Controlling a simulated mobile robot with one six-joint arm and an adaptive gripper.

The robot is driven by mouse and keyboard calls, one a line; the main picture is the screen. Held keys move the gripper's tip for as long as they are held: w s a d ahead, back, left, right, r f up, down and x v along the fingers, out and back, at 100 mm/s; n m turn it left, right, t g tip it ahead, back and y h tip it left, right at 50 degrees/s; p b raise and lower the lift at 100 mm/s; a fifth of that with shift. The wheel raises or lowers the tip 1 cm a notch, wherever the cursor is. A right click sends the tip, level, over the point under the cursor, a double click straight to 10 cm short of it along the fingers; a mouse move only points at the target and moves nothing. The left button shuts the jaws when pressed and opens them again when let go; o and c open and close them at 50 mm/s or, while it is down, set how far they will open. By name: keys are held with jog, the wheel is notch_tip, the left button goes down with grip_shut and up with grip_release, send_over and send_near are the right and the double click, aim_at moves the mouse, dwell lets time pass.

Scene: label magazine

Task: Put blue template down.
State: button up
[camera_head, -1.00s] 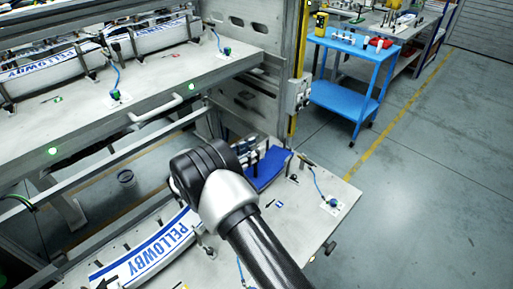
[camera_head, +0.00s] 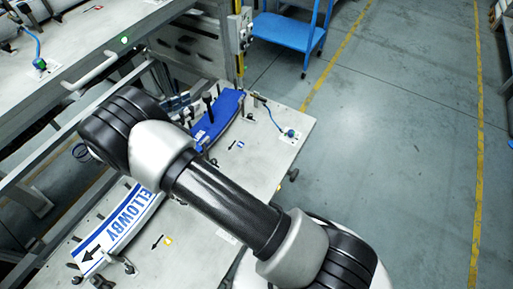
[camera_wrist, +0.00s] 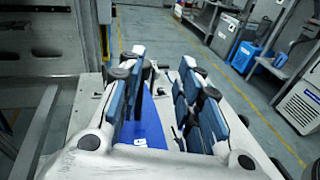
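The blue template (camera_head: 222,116) lies on the lower pulled-out shelf (camera_head: 262,165) in the head view, at the shelf's far part. A dark upright peg stands beside it. In the wrist view the blue template (camera_wrist: 150,125) shows between the fingers, nearer the left one. My gripper (camera_wrist: 163,62) is open, with pale shelf surface visible in the gap between its blue-padded fingers. I cannot tell whether the left finger touches the template.
An upper shelf with a handle (camera_head: 92,70) overhangs at the left. A small blue-topped fitting (camera_head: 290,133) sits near the shelf's right edge. A blue cart (camera_head: 285,30) stands beyond; the floor right is clear.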

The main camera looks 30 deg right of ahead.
jog(key=s+d+r+m+g+y, duration=0.5)
jog(key=s+d+r+m+y, duration=0.2)
jog(key=s+d+r+m, duration=0.5)
jog(key=s+a+r+m+t+y, duration=0.1)
jog(key=s+m+y, duration=0.3)
jog(key=s, duration=0.7)
jog(key=s+a+r+m+t+y, duration=0.2)
jog(key=s+a+m+t+y, duration=0.1)
jog(key=s, duration=0.8)
jog(key=shift+s+r+m+t+y, duration=0.2)
jog(key=shift+m+t+y, duration=0.1)
jog(key=shift+m+y, duration=0.55)
jog(key=shift+f, duration=0.1)
